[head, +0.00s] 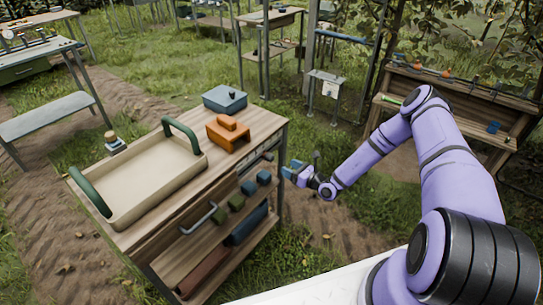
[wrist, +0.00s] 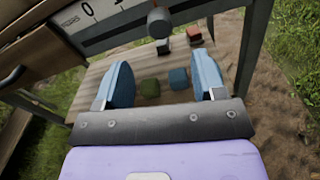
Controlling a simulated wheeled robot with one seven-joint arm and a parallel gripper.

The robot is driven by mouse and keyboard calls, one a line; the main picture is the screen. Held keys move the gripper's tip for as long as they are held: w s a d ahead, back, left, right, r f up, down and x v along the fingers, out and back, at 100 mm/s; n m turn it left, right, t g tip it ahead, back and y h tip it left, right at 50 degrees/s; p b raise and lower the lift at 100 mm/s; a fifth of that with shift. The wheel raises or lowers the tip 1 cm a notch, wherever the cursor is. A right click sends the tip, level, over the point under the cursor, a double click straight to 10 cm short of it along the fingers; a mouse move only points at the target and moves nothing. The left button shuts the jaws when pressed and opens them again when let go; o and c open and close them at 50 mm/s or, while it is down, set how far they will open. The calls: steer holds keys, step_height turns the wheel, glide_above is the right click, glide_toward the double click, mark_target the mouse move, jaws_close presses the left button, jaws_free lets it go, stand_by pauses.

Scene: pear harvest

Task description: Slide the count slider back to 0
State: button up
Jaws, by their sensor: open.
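The count slider is on a pale scale plate (wrist: 100,20) on the table's front edge, seen in the wrist view. The plate carries a 0 at the left, with part of another mark to its right. A dark round knob (wrist: 158,22) stands to the right of the 0, clearly apart from it. My gripper (wrist: 163,62) has its two blue fingers spread and empty, with the knob beyond the fingertips, between them in the picture. In the head view my gripper (head: 294,171) is beside the table's right front corner; the knob is not clear there.
The wooden table (head: 262,121) bears a beige tray (head: 150,195) with green handles, an orange block-like object (head: 228,134) and a blue-grey box (head: 225,98). Several coloured blocks sit at its front below the top. A table leg (wrist: 252,50) stands right of my gripper.

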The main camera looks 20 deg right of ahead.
mark_target(272, 159)
steer(key=x, duration=1)
steer(key=shift+w+a, duration=0.2)
jaws_close()
steer(key=s+a, duration=0.4)
steer(key=a, duration=0.1)
steer(key=s+a, duration=0.2)
steer(key=a, duration=0.1)
steer(key=shift+s+a, duration=0.1)
steer(key=shift+a, duration=0.1)
jaws_free()
steer(key=v, duration=1)
steer(key=shift+s+d, duration=0.15)
steer(key=shift+s, duration=0.2)
